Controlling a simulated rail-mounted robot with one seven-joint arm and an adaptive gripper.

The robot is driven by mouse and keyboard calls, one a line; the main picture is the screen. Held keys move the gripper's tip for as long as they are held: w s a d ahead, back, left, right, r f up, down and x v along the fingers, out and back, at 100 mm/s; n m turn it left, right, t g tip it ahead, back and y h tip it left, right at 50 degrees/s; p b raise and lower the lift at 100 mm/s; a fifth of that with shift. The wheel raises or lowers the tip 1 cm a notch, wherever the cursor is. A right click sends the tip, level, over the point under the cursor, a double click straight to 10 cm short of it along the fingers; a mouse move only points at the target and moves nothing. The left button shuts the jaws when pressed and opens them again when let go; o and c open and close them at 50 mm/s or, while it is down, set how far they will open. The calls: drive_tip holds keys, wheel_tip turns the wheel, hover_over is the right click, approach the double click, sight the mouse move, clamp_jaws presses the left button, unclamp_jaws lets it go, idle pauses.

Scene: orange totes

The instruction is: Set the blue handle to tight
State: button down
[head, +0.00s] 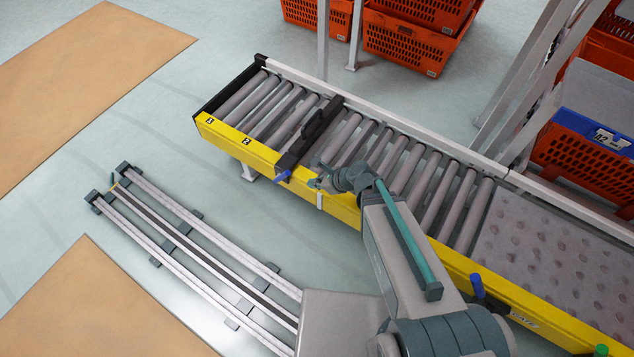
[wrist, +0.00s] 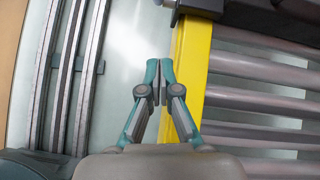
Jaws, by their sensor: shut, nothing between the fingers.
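A small blue handle (head: 283,176) sticks out past the yellow front rail, at the near end of a dark stop bar (head: 310,132) that lies across the rollers. A second blue handle (head: 477,286) stands on the front rail further right, beside my arm. My gripper (head: 316,183) is a little to the right of the first handle, by the front rail, apart from it. In the wrist view my gripper (wrist: 159,82) has its fingertips together and empty, over the left edge of the yellow rail (wrist: 190,70). The dark bar's end (wrist: 200,6) shows at the top; the handle is not clear there.
The roller conveyor (head: 407,165) leads right to a dimpled plate (head: 560,250). A green button (head: 601,350) is at lower right. Orange totes (head: 405,45) stand behind. A floor rail track (head: 190,250) lies at left. Floor before the conveyor's left end is clear.

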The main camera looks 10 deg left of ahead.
sight(281, 177)
drive_tip(key=w+a+f, duration=0.2)
drive_tip(key=a, duration=0.5)
drive_tip(key=shift+w+a+f, duration=0.15)
drive_tip(key=shift+w+a, duration=0.05)
drive_tip(key=shift+w+r+p, duration=0.1)
drive_tip(key=shift+r+p, duration=0.1)
drive_tip(key=shift+p, duration=0.35)
